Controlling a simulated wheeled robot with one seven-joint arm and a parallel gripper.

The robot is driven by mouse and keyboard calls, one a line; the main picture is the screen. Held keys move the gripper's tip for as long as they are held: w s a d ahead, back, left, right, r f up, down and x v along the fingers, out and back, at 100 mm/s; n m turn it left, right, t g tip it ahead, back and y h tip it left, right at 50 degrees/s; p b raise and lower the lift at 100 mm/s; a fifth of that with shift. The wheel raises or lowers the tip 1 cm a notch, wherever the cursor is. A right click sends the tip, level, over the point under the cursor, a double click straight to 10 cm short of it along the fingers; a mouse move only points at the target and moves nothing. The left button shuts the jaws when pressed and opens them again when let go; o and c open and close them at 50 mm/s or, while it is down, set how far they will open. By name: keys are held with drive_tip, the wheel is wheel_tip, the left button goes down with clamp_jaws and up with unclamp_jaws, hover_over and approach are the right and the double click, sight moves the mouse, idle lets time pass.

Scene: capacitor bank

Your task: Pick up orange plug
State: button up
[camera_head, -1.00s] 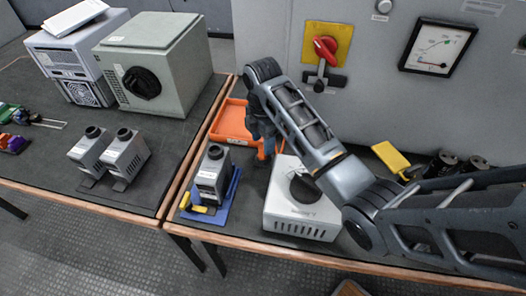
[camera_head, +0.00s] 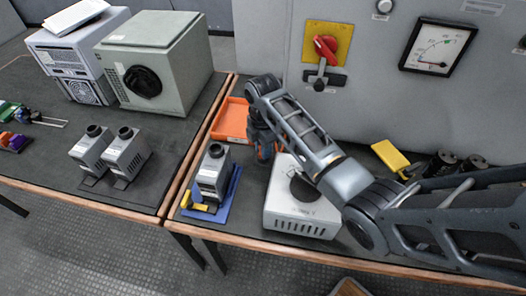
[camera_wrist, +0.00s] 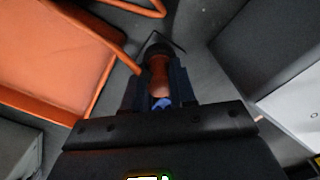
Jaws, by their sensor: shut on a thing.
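In the wrist view, the orange plug (camera_wrist: 159,76) stands between the two dark fingers of my gripper (camera_wrist: 160,88), which is shut on it. A small blue part (camera_wrist: 161,103) shows at the near end of the plug. The plug's far end is dark and hard to make out. In the head view, my gripper (camera_head: 263,150) points down at the table between the orange tray and the white box. My wrist hides most of the plug there; only a bit of orange shows.
The orange tray (camera_wrist: 45,50) lies close on the left in the wrist view. The white box (camera_head: 300,216) stands close at the right. A grey device on a blue base (camera_head: 226,205) stands in front. A panel with a red switch (camera_head: 325,47) rises behind.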

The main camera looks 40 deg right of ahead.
clamp_jaws()
drive_tip(key=shift+r, duration=0.1)
